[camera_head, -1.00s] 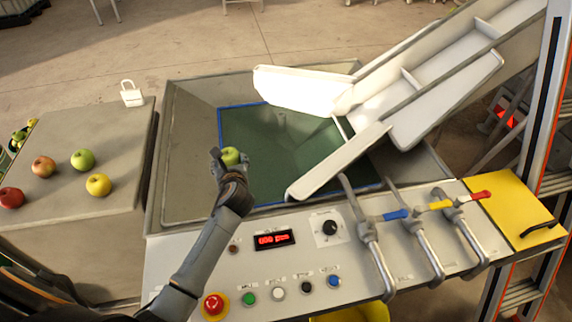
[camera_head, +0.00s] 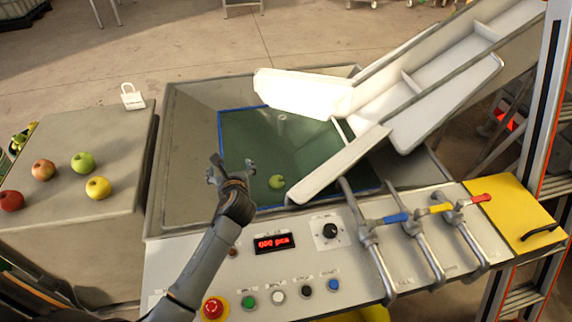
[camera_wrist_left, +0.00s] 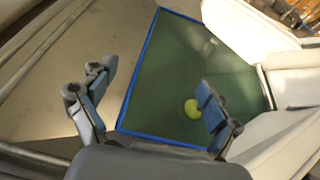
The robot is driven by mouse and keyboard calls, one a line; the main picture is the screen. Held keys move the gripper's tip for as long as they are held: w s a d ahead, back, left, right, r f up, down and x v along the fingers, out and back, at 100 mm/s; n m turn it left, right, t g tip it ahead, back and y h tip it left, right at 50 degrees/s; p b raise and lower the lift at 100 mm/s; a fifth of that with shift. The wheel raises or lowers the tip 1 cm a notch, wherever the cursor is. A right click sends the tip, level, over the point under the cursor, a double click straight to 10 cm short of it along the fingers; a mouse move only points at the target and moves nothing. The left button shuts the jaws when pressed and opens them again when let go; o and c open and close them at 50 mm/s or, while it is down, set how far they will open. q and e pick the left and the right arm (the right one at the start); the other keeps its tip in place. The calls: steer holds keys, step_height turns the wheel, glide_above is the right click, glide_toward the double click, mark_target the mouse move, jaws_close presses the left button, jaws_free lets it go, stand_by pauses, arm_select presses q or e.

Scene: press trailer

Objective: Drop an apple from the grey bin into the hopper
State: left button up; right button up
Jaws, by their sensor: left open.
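A green apple (camera_head: 277,182) is on or above the green, blue-edged floor of the hopper (camera_head: 190,110), near its front edge. My left gripper (camera_head: 217,172) is over the front left of the hopper, left of the apple. In the left wrist view its fingers (camera_wrist_left: 152,95) are spread with nothing between them. My right gripper is not in view.
Several apples, among them a yellow one (camera_head: 98,187), sit on the grey surface (camera_head: 110,135) at the left, with a white padlock-shaped object (camera_head: 131,96). A white chute (camera_head: 400,100) overhangs the hopper's right side. Levers (camera_head: 410,240) and a button panel (camera_head: 190,262) line the front.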

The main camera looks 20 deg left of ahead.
arm_select(q)
steer(key=v, duration=1)
